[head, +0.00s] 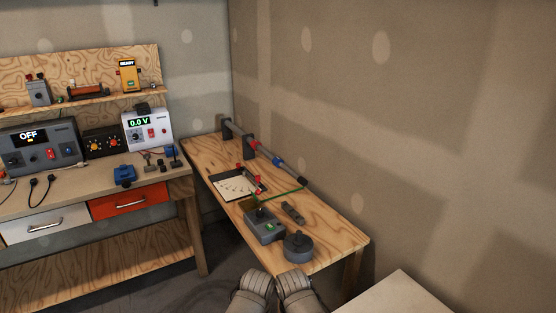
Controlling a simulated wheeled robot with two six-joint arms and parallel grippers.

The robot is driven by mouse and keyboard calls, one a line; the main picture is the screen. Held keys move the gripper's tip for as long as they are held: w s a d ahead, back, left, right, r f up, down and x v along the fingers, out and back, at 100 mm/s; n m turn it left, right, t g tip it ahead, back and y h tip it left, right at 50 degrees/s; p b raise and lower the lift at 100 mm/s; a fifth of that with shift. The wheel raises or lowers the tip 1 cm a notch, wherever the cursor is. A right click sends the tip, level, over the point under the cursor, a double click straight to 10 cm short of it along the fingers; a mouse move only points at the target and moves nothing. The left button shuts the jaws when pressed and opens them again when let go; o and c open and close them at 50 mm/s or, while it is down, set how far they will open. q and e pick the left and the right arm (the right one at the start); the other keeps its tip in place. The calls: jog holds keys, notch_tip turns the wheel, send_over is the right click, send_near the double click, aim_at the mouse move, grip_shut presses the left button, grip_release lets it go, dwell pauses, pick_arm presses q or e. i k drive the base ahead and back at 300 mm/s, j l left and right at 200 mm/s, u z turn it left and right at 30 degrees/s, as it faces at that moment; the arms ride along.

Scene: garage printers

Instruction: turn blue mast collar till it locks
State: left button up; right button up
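The blue collar (277,159) sits around a grey mast (264,150) that lies tilted along the far right side of the wooden side table, beside the wall. Two grey rounded parts of my arms show at the bottom centre, short of the table's near edge. No gripper fingers can be made out, and nothing of mine touches the mast or collar.
On the side table (331,233) are a grey box with a knob (264,226), a round dark grey object (298,247), a small grey device (292,212), a white sheet (236,187) and a green cable. A workbench with instruments (40,146) stands left. A pale surface (396,296) is at lower right.

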aim_at(276, 161)
jog(key=k, duration=0.9)
jog(key=k+z, duration=0.35)
jog(key=z, duration=1.8)
jog(key=j+z, duration=0.3)
jog(key=j, duration=0.25)
jog(key=k+j, duration=0.1)
jog(key=j, duration=1.2)
jog(key=k+j, duration=0.15)
jog(key=j, duration=0.45)
jog(key=k+j, duration=0.1)
jog(key=j, duration=0.55)
jog(key=k+j, duration=0.1)
jog(key=j, duration=1.2)
jog(key=k+j, duration=0.15)
jog(key=j, duration=0.5)
jog(key=k+j, duration=0.1)
jog(key=j, duration=0.55)
